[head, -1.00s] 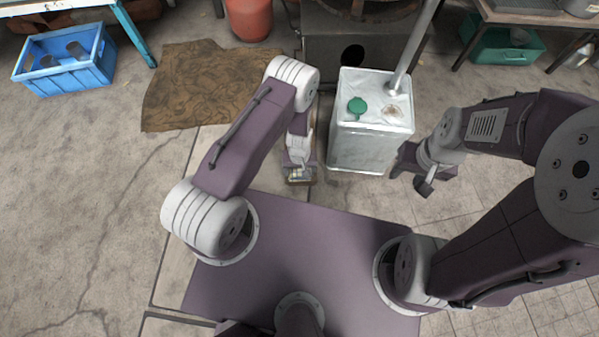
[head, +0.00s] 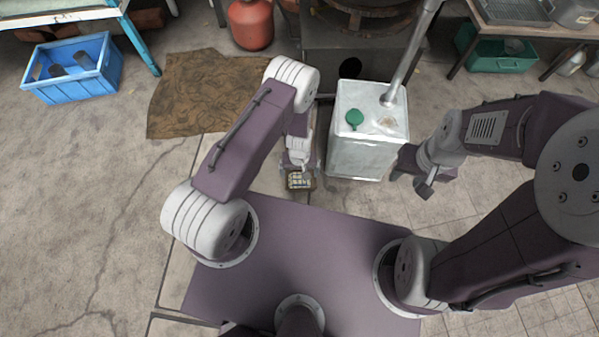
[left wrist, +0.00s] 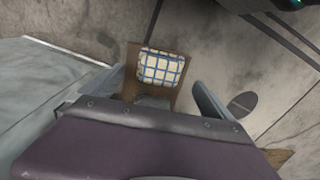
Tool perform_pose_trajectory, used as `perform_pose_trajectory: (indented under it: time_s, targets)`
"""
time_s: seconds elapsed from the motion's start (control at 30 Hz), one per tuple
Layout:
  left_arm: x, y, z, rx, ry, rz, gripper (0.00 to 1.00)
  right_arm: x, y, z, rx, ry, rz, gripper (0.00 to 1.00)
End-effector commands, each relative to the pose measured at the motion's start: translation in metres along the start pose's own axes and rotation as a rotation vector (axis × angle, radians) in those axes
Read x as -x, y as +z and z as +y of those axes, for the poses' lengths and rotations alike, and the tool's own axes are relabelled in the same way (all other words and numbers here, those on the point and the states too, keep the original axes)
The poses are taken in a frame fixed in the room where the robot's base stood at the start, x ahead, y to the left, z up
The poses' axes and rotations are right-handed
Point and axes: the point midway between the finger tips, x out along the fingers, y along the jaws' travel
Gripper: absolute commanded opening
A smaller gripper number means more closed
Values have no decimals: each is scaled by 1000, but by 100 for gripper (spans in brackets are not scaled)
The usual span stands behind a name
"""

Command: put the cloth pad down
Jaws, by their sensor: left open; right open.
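The cloth pad (left wrist: 161,68), cream with a blue check, lies on a small brown wooden surface (left wrist: 131,72) in the left wrist view. The pad also shows in the head view (head: 298,181), just in front of my left gripper (head: 300,165). In the left wrist view my left gripper's fingers stand apart on either side of the wooden surface, and the pad lies beyond them, not gripped. My right gripper (head: 424,188) is open and empty, to the right of the white metal tank (head: 365,150).
The tank, with a green cap (head: 354,117) and a metal pipe, stands close right of my left gripper. A brown mat (head: 205,95) lies on the floor at left. A blue crate (head: 75,85) and red gas bottle (head: 250,22) stand farther back.

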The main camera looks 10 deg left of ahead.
Motion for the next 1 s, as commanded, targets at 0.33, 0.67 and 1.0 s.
perform_pose_trajectory:
  time_s: [0.33,0.67,1.0]
  targets:
    - [72,0,0,0,0,0,98,69,-7,-1,0,0,0,43]
    - [174,-25,-2,-60,44,27,98,66,-7,-1,0,0,0,43]
    - [358,31,-72,-219,49,84,98,65,-7,-1,0,0,0,43]
